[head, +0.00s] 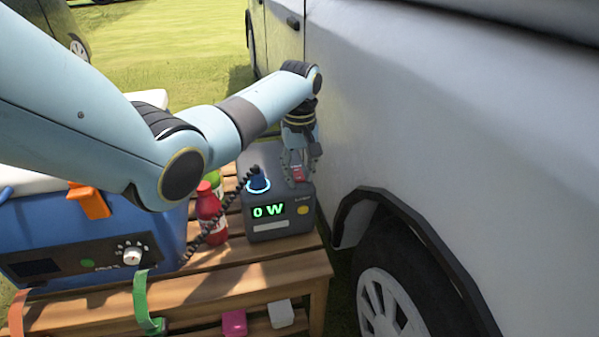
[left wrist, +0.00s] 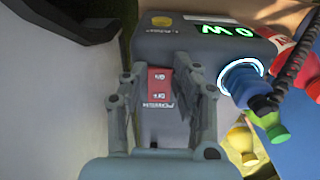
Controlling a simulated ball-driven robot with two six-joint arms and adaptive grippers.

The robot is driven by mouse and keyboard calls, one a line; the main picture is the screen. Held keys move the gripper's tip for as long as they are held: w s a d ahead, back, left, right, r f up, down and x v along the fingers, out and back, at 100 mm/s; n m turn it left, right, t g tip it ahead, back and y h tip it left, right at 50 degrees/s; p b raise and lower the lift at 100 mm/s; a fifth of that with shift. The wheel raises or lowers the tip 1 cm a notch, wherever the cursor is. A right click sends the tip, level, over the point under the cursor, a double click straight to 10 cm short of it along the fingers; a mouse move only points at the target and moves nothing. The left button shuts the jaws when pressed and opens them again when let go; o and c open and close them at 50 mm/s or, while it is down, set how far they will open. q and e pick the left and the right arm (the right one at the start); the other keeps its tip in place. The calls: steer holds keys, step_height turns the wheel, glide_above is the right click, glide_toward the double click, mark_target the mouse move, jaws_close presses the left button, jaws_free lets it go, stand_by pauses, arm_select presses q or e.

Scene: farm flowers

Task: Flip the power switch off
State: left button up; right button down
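The grey power station (head: 272,229) stands on the wooden bench and its green display reads "0 W". Its red power switch (head: 298,175) is on the top face. In the left wrist view the switch (left wrist: 159,84) shows ON and OFF marks, with the word POWER beside it; I cannot tell which way it is tipped. My left gripper (head: 301,160) points down over the switch. In the left wrist view its fingers (left wrist: 155,70) are apart, one on each side of the switch, with nothing held. Whether they touch the station is unclear. My right gripper is not in view.
A blue plug (head: 258,183) with a coiled black cord sits in the station's lit ring socket. Red and green bottles (head: 209,212) and a blue cooler (head: 100,242) stand to the left on the wooden bench (head: 285,272). A white vehicle (head: 420,120) is close on the right.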

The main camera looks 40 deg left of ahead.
arm_select(q)
jaws_close()
steer(key=shift+w+a+r+g+h, duration=0.1)
steer(key=shift+a+r+g+h, duration=0.05)
steer(key=shift+g+h, duration=0.3)
steer(key=shift+a+g+h, duration=0.1)
steer(key=shift+g+h, duration=0.15)
steer(key=shift+w+b, duration=0.1)
steer(key=shift+b, duration=0.35)
steer(key=shift+g+h, duration=0.3)
steer(key=shift+h, duration=0.1)
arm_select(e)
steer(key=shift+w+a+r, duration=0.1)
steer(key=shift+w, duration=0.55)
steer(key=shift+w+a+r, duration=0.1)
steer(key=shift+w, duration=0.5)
arm_select(q)
steer(key=o, duration=0.8)
jaws_free()
